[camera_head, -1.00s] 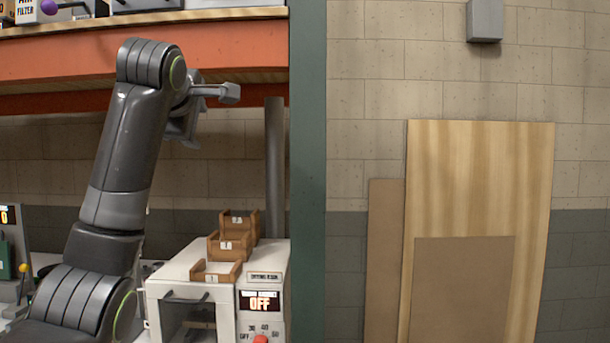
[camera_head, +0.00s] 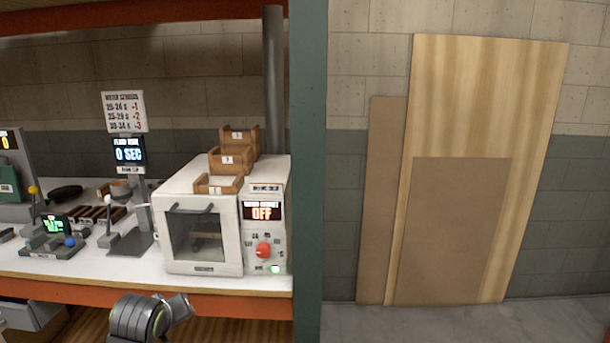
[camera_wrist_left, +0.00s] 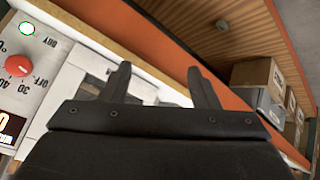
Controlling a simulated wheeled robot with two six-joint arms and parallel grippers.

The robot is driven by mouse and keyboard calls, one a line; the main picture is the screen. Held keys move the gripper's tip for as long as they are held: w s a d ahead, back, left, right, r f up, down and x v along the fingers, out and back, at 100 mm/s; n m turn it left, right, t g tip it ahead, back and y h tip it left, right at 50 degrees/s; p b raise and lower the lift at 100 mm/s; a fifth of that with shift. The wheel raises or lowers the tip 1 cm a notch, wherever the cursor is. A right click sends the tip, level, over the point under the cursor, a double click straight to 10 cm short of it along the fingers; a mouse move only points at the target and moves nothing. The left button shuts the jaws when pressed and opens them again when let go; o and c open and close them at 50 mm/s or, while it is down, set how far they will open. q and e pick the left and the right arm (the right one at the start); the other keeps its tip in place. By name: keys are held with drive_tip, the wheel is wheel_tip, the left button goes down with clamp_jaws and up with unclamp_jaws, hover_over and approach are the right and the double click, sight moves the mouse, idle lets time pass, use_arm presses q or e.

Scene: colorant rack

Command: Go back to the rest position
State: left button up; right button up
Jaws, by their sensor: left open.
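My left arm (camera_head: 140,318) shows only as a dark link at the bottom of the head view, in front of the shelf's orange edge. My left gripper is outside the head view. In the left wrist view my left gripper (camera_wrist_left: 162,88) has its two dark fingers apart with nothing between them. The front of the white oven lies behind the fingers at the left, with its red knob (camera_wrist_left: 17,66). My right gripper is in neither view.
The white oven (camera_head: 186,260) stands on the white shelf top (camera_head: 85,263), with wooden trays (camera_head: 219,185) on it. A green post (camera_head: 309,190) rises right of it. Boards (camera_head: 490,110) lean on the wall. Boxes (camera_wrist_left: 252,72) sit on the lower shelf.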

use_arm(q)
drive_tip(key=s+a+f+m+g, duration=0.1)
drive_tip(key=s+f+m, duration=0.1)
drive_tip(key=s+f, duration=0.6)
drive_tip(key=s+a+f+m+g, duration=0.15)
drive_tip(key=s+f, duration=0.35)
drive_tip(key=s, duration=0.6)
drive_tip(key=s+f+m+g, duration=0.2)
drive_tip(key=s+f+m, duration=0.1)
drive_tip(key=s, duration=1.5)
wheel_tip(320, 180, down, 23)
drive_tip(key=a+g, duration=0.2)
drive_tip(key=s+d+f, duration=0.1)
drive_tip(key=s+f, duration=1.3)
drive_tip(key=f, duration=0.3)
drive_tip(key=shift+s+d+g, duration=0.2)
drive_tip(key=shift+d+g, duration=0.1)
drive_tip(key=shift+g, duration=0.05)
